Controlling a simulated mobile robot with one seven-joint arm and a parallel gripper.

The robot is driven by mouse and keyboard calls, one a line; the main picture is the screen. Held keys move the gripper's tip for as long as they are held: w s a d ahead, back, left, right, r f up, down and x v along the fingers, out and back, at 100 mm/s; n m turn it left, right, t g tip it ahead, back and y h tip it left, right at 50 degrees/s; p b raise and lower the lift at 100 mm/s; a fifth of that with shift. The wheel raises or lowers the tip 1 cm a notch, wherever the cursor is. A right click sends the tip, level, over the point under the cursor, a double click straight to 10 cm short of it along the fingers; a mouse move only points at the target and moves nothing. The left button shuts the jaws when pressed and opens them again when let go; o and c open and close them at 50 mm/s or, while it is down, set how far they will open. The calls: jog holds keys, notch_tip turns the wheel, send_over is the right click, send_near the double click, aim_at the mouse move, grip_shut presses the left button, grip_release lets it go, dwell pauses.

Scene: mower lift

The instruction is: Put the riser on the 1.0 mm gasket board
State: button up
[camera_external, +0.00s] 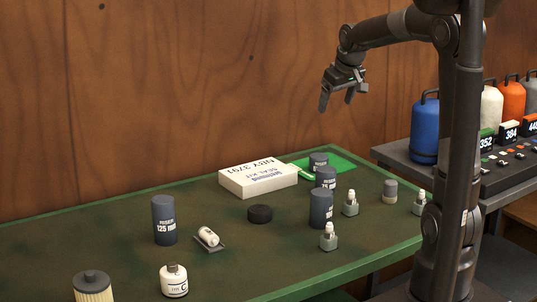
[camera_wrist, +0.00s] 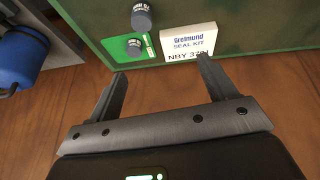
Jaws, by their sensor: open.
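Several dark grey cylindrical risers stand upright on the green bench. One marked 125 mm (camera_external: 163,220) is at left; another (camera_external: 320,208) is right of centre, with a shorter one (camera_external: 326,177) behind it. The shortest riser (camera_external: 318,161) is at the back, by the bright green gasket board (camera_external: 342,163). In the wrist view a dark cylinder (camera_wrist: 134,47) stands on this board (camera_wrist: 146,40), with another (camera_wrist: 141,17) beside it. The board's thickness marking is unreadable. My gripper (camera_external: 337,100) is open and empty, high above the bench's back edge; its fingers (camera_wrist: 161,70) frame nothing.
A white seal kit box (camera_external: 258,180) lies beside the board. A black puck (camera_external: 260,213), small bottle on a cradle (camera_external: 208,238), spark plugs in holders (camera_external: 350,203), a grey-capped cylinder (camera_external: 390,190), white bottle (camera_external: 174,280) and filter (camera_external: 93,290) stand around. Gas bottles (camera_external: 425,130) are at right.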

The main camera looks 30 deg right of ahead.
jog(key=s+a, duration=0.3)
jog(key=s, duration=1)
jog(key=s+a+f, duration=0.1)
jog(key=s+a, duration=0.2)
jog(key=s, duration=1)
jog(key=shift+s+f+m+t+y, duration=0.2)
jog(key=shift+f+m+t+y, duration=0.1)
jog(key=shift+m+t, duration=0.1)
